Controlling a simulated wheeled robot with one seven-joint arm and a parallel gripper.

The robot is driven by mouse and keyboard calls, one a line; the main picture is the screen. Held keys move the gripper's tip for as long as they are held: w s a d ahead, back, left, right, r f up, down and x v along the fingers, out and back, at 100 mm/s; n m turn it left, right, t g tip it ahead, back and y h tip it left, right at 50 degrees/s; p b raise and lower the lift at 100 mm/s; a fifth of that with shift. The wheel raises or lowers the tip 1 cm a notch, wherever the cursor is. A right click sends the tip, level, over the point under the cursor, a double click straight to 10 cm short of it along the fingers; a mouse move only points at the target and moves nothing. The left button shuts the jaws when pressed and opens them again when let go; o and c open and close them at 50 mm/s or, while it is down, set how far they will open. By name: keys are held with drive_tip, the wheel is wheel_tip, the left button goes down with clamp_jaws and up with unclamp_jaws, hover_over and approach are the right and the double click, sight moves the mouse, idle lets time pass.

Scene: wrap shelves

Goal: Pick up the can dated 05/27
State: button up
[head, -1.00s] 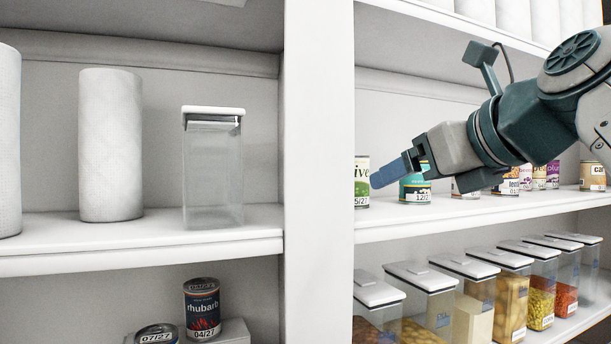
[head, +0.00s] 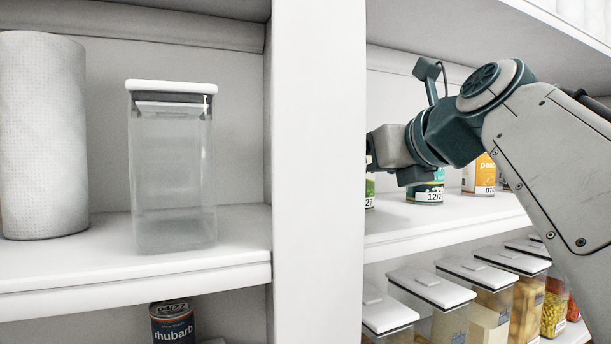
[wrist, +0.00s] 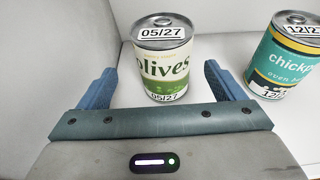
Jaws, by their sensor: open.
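The can dated 05/27 (wrist: 163,62) is an olives can with a cream and green label. It stands upright in the wrist view, with the date on its lid and at its base. In the head view only a sliver of it (head: 370,190) shows beside the white post. My gripper (wrist: 158,82) is open, with one blue finger to each side of the can's lower front. The can stands between and just beyond the fingertips, with gaps on both sides. In the head view the fingers are hidden behind the post.
A teal chickpeas can (wrist: 288,55) dated 12/2-something stands close to the right finger. It also shows in the head view (head: 428,190). An orange-labelled can (head: 479,174) stands farther right. The white post (head: 318,170) stands left of my gripper. Lidded containers (head: 432,290) fill the shelf below.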

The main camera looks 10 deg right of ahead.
drive_tip(key=p+x, duration=0.1)
drive_tip(key=x, duration=0.4)
drive_tip(key=shift+w+d+p, duration=0.1)
drive_tip(key=shift+w+p, duration=0.25)
drive_tip(key=shift+w, duration=0.15)
drive_tip(key=c, duration=1.3)
